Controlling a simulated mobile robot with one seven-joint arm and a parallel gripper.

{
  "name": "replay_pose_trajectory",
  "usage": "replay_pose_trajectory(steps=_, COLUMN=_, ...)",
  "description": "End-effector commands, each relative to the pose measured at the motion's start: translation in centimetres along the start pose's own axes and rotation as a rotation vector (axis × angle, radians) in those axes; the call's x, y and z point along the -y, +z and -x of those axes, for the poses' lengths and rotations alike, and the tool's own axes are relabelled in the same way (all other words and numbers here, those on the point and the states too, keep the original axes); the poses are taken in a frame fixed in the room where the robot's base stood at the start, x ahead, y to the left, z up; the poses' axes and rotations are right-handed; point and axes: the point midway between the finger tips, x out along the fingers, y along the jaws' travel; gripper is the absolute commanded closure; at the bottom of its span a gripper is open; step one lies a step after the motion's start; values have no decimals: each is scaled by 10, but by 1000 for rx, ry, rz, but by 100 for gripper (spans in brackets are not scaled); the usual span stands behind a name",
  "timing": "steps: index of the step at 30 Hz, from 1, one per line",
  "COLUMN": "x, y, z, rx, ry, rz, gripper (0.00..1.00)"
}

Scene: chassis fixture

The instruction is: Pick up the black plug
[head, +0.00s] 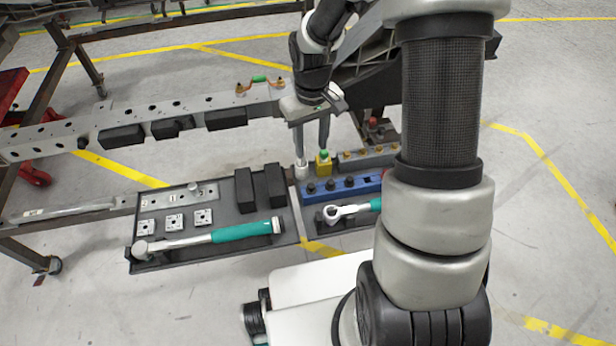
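Small black plugs (330,184) stand in a row on the blue rack (313,197), at the centre of the head view. Which one the task means cannot be told. A dark square spot shows at the rack's right end; whether it is a hole or a part is unclear. My gripper (312,157) points down just behind the rack's left end, its two fingers apart with no black plug visible between them.
A dark tray (220,247) at left holds a teal-handled wrench (240,232), small metal plates and black blocks (245,190). A ratchet (345,211) lies in front of the rack. A perforated metal beam (70,137) runs behind. My arm hides the area at right.

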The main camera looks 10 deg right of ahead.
Motion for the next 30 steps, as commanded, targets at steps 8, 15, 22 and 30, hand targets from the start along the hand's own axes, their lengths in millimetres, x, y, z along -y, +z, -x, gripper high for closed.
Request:
replay_pose_trajectory(steps=8, x=1, y=2, z=-62, rx=5, ry=-1, rz=2, gripper=60)
replay_pose_trajectory(steps=15, x=0, y=2, z=-104, rx=3, ry=0, rz=1, gripper=60)
replay_pose_trajectory(steps=22, x=0, y=2, z=-115, rx=1, ry=0, rz=0, gripper=60)
replay_pose_trajectory(steps=30, x=0, y=6, z=-152, rx=3, ry=0, rz=0, gripper=60)
